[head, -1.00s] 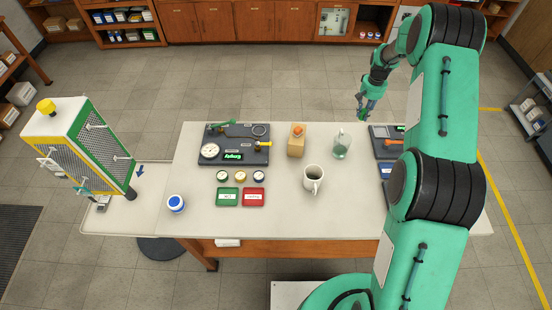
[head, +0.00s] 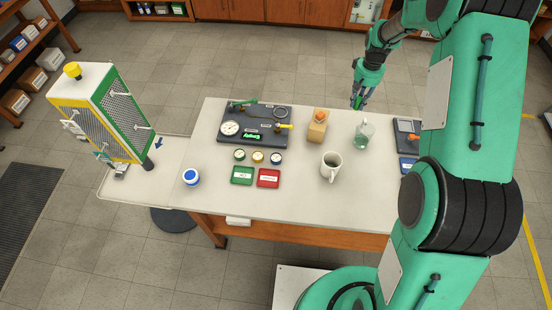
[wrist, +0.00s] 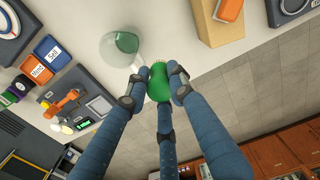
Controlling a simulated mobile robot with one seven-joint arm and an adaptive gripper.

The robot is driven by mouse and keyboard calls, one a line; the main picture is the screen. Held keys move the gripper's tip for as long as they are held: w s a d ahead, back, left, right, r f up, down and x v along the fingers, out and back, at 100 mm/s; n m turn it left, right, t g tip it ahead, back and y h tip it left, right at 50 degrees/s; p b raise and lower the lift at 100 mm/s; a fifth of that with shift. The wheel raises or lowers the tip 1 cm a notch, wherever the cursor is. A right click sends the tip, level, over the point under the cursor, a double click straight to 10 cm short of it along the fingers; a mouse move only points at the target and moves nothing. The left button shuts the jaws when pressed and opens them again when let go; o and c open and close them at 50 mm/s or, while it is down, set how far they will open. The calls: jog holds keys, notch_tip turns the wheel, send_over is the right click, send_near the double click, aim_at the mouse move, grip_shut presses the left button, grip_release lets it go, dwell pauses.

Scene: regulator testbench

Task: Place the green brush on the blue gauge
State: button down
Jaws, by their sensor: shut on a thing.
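The green brush (wrist: 158,82) is between the fingers of my gripper in the wrist view. My gripper (wrist: 155,88) is shut on it; the fingers hide part of it. In the head view my gripper (head: 357,101) hangs beyond the table's far edge, just behind the glass mug; the brush is too small to make out clearly there. The blue gauge (head: 276,158) looks to be the rightmost of three small round gauges on the table, well left of and nearer than my gripper. Its top looks clear.
The glass mug (head: 363,136), a wooden block (head: 317,128) with an orange top and a white mug (head: 331,166) stand between my gripper and the gauges. A dark gauge panel (head: 270,142) lies behind the gauges, green (head: 242,176) and red (head: 268,178) trays in front.

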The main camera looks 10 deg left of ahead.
jog(key=s+a+n+b, duration=0.4)
jog(key=s+a+n, duration=0.4)
jog(key=s+a, duration=1.4)
jog(key=s+a+f+n, duration=0.2)
jog(key=s+n, duration=0.1)
jog(key=s, duration=0.9)
notch_tip(320, 180, down, 6)
jog(key=shift+w+b, duration=0.35)
jog(key=shift+w, duration=0.05)
jog(key=shift+a+f, duration=0.1)
send_over(276, 157)
jog(key=shift+f, duration=0.75)
jog(key=shift+f, duration=1.8)
